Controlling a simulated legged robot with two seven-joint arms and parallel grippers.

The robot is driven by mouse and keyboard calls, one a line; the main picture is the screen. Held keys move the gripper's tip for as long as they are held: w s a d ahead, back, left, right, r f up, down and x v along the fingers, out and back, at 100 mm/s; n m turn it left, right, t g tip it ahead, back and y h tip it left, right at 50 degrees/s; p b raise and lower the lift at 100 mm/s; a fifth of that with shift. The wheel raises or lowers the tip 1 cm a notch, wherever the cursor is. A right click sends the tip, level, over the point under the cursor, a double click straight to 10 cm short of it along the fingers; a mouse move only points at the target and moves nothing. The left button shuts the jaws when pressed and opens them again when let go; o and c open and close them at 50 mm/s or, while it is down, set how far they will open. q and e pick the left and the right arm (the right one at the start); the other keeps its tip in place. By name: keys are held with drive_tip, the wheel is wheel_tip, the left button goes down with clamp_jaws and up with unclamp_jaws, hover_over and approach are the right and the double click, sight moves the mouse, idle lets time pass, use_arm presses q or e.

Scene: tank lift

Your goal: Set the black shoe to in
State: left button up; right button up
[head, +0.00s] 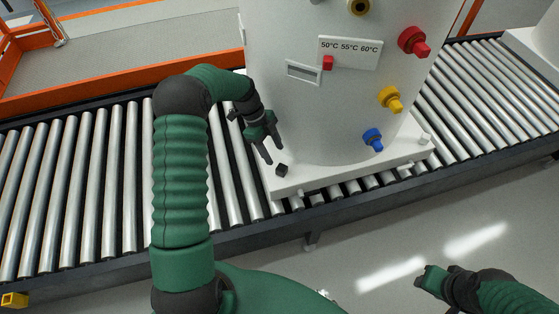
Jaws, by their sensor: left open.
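The black shoe (282,170) is a small dark block on the front left part of the white base plate (310,180) under the tank (300,115). My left gripper (274,154) is open just above and to the left of the black shoe, with its fingers pointing down towards it. Nothing is between its fingers. I cannot tell whether a fingertip touches the shoe. My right gripper (424,281) is low at the right, over the floor and away from the tank. Its finger opening is too unclear to judge.
The tank stands on a roller conveyor (100,180). Red (414,42), yellow (391,100) and blue (373,140) fittings stick out of its right side. A small white peg (424,139) stands on the plate's right end. An orange rail (110,84) runs behind.

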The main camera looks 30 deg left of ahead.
use_arm(q)
drive_tip(key=p+v, duration=0.1)
drive_tip(key=v, duration=0.7)
